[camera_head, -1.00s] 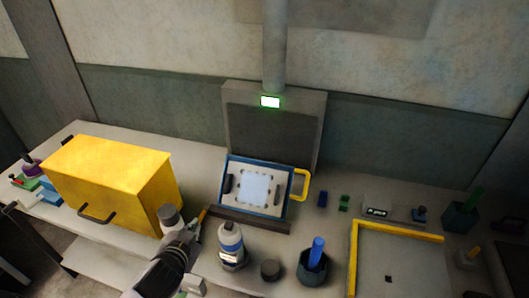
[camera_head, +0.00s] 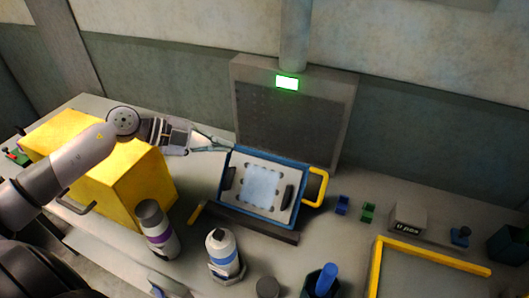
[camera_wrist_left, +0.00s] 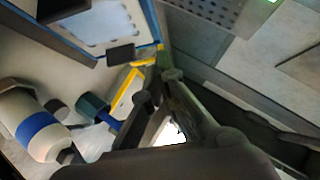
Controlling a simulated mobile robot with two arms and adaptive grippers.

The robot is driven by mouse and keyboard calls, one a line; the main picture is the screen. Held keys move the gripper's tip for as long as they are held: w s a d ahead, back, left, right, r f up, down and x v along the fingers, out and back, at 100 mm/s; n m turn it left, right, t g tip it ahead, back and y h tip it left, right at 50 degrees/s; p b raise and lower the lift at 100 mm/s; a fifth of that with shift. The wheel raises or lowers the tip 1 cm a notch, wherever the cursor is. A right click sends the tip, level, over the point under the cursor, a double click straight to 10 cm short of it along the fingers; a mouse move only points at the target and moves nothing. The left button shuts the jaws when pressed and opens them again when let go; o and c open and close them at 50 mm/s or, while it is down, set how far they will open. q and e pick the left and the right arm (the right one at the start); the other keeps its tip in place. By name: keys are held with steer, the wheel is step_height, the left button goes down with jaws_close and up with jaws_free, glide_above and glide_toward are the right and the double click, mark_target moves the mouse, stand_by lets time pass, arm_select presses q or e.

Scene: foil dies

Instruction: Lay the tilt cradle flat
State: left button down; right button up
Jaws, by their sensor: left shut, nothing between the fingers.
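The tilt cradle (camera_head: 278,218) has a blue frame, a pale plate with a light-blue square, dark clamps at both sides and a yellow handle (camera_head: 316,186) on its right. It is tilted, its far edge raised and its near edge low at a dark bar. My left gripper (camera_head: 228,147) comes from the left and is shut and empty, with its tips at the cradle's upper left corner; I cannot tell if they touch. In the left wrist view, its fingers (camera_wrist_left: 169,72) show beside part of the cradle (camera_wrist_left: 62,42). My right gripper is out of view.
A yellow box (camera_head: 140,190) stands at left under my left arm. A purple-banded bottle (camera_head: 156,230), a white bottle (camera_head: 223,252) and a blue-handled tool in a cup (camera_head: 323,284) stand in front. A dark perforated panel (camera_head: 290,125) rises behind. A yellow-edged area (camera_head: 430,275) lies right.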

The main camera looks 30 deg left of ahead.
arm_select(q)
steer(key=p, duration=0.4)
glide_toward(275, 157)
steer(key=d+r, duration=0.1)
steer(key=d, duration=0.2)
steer(key=shift+w+d+f, duration=0.2)
steer(key=shift+w+f, duration=0.25)
steer(key=shift+f, duration=0.1)
steer(key=shift+w+d+f, duration=0.15)
steer(key=shift+w+f, duration=0.3)
steer(key=shift+f, duration=0.05)
steer(key=shift+w+a+f+p, duration=0.1)
steer(key=shift+w+f+p, duration=0.25)
steer(key=shift+w+f, duration=0.15)
steer(key=shift+s, duration=0.1)
